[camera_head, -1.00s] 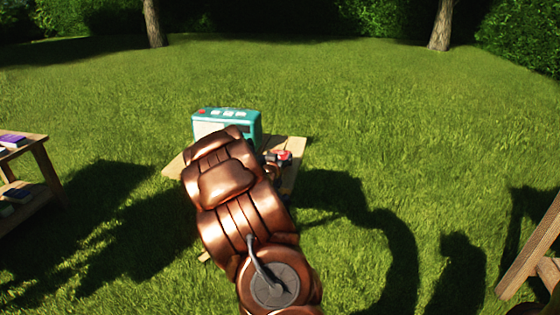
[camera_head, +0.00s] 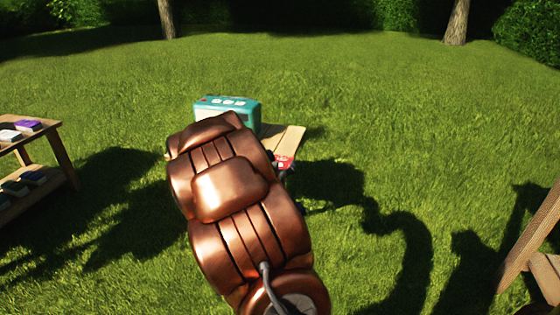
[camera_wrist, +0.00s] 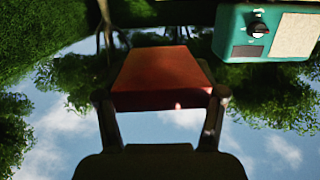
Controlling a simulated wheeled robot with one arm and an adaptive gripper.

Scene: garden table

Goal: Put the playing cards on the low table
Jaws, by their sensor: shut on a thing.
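The playing cards are a red box (camera_wrist: 160,75) held between the two dark fingers of my gripper (camera_wrist: 162,100) in the wrist view. In the head view a small part of the red box (camera_head: 283,162) shows past the right side of my copper arm. The low table (camera_head: 287,138) is pale wood and stands on the grass behind my arm, which hides most of it. The red box appears at the table's near right edge in the picture; I cannot tell whether it touches the top. My gripper is mostly hidden in the head view.
A teal radio (camera_head: 228,110) stands on the back of the low table and also shows in the wrist view (camera_wrist: 265,32). A wooden shelf table (camera_head: 55,133) with several small boxes is at the left. Wooden furniture (camera_head: 535,245) stands at the right. Open grass lies between.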

